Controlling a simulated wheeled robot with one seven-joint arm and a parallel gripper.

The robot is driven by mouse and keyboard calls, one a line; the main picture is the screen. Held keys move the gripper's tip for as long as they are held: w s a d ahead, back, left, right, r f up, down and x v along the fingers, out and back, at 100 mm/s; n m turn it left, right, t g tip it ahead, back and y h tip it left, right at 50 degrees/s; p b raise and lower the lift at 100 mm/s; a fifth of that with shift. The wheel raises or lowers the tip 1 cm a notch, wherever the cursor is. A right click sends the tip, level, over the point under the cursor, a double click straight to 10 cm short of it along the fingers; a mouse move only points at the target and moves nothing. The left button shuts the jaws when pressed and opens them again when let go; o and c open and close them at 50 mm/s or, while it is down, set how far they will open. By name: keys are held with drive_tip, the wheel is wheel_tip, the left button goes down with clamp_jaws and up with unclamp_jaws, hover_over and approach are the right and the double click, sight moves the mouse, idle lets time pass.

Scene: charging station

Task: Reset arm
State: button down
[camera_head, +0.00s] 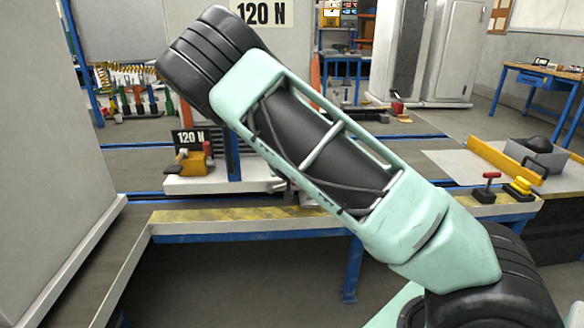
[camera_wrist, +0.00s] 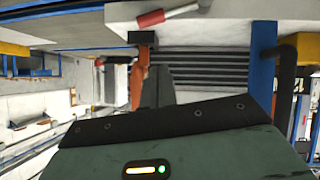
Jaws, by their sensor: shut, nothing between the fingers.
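My mint-green arm crosses the head view from lower right to upper left, its dark elbow raised near the top. My gripper (camera_wrist: 158,88) shows in the wrist view as dark fingers pressed together beyond the green wrist housing. It is shut and nothing is seen between the fingers. In the head view the gripper cannot be made out clearly behind the arm link.
A bench (camera_head: 240,222) with a yellow-striped edge spans the front. A yellow device with a red part (camera_head: 196,162) stands beside a "120 N" sign (camera_head: 187,139). Red (camera_head: 487,187) and yellow (camera_head: 519,188) handled pieces sit at right. A large grey panel (camera_head: 45,130) stands left.

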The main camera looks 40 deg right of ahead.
idle(0.5)
drive_tip(key=s+a+f+n+g+y, duration=0.1)
drive_tip(key=s+a+g+y, duration=0.15)
drive_tip(key=s+a, duration=0.45)
drive_tip(key=s+a+f+n+g+y, duration=0.1)
drive_tip(key=s+a+f+y, duration=0.15)
drive_tip(key=a, duration=0.95)
drive_tip(key=s+a+r+n+g+y, duration=0.1)
drive_tip(key=s+a+r+n+y, duration=0.15)
drive_tip(key=s+a, duration=0.35)
drive_tip(key=s+a+r+n+g+y, duration=0.1)
drive_tip(key=s+a+r+n+g, duration=0.15)
drive_tip(key=s+a, duration=0.35)
drive_tip(key=s+a+r+n+g+p, duration=0.1)
drive_tip(key=s+a+r+n, duration=0.2)
drive_tip(key=s, duration=0.6)
drive_tip(key=s+a+r+n, duration=0.25)
drive_tip(key=s+r, duration=0.25)
drive_tip(key=s, duration=0.4)
wheel_tip(320, 180, up, 16)
drive_tip(key=p, duration=1.6)
drive_tip(key=shift+w+d+n, duration=0.25)
drive_tip(key=shift+w+n, duration=0.1)
